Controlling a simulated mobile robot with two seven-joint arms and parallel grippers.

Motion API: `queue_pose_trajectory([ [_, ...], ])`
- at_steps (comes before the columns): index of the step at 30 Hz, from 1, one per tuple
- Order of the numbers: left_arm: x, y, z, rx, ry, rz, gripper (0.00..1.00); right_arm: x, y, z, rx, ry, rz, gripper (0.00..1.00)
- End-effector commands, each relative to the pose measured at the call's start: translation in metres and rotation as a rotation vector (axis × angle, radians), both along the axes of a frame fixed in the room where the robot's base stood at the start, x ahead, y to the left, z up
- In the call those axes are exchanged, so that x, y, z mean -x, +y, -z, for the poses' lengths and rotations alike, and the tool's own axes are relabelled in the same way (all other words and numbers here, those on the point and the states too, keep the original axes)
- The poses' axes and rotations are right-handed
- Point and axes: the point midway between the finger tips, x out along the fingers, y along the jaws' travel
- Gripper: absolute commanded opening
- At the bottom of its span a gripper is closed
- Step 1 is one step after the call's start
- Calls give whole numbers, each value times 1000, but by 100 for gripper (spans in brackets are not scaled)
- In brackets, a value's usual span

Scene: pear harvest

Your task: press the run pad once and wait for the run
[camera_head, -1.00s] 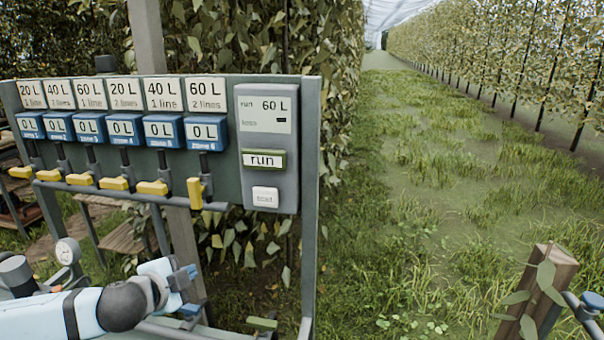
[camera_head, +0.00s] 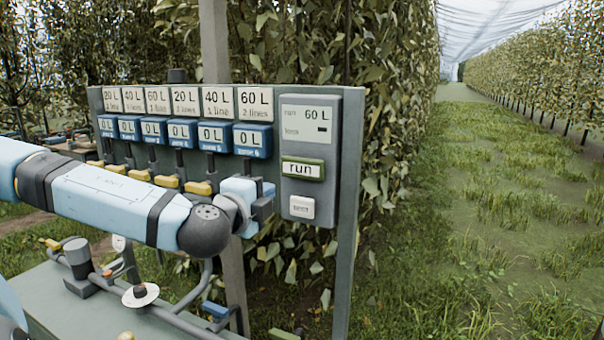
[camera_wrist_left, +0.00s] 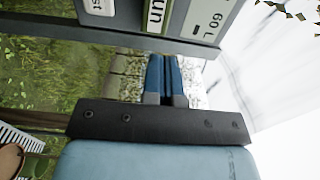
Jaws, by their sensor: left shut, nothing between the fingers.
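The run pad (camera_head: 303,169) is a pale button with a green frame, on the grey control box (camera_head: 331,225) at the right end of the panel. It also shows in part, sideways, at the top of the left wrist view (camera_wrist_left: 155,14). My left gripper (camera_head: 268,192) is shut and empty, just left of the control box and slightly below the run pad, apart from the pad. Its blue fingers (camera_wrist_left: 165,75) are together in the left wrist view. The display (camera_head: 306,121) above the pad reads 60 L. My right gripper is out of view.
A white test pad (camera_head: 301,207) sits below the run pad. Several blue zone counters (camera_head: 211,136) read 0 L, with yellow levers (camera_head: 199,187) below; my gripper hides the last lever. A grey bench with pipes (camera_head: 140,294) stands below. The grassy lane at right is clear.

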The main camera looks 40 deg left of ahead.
Motion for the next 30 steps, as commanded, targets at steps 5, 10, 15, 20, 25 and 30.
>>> queue_pose_trajectory([
  [5,-1,0,0,0,1,0,0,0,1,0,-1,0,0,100],
  [10,-11,3,2,2,4,1,0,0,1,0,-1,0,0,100],
  [15,-27,9,1,8,1,-1,0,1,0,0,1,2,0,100],
  [20,-36,11,0,9,-2,0,0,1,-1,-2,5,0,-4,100],
  [25,-45,14,0,10,-1,1,0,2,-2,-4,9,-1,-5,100],
  [30,-59,21,-3,10,-3,-4,0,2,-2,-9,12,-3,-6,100],
])
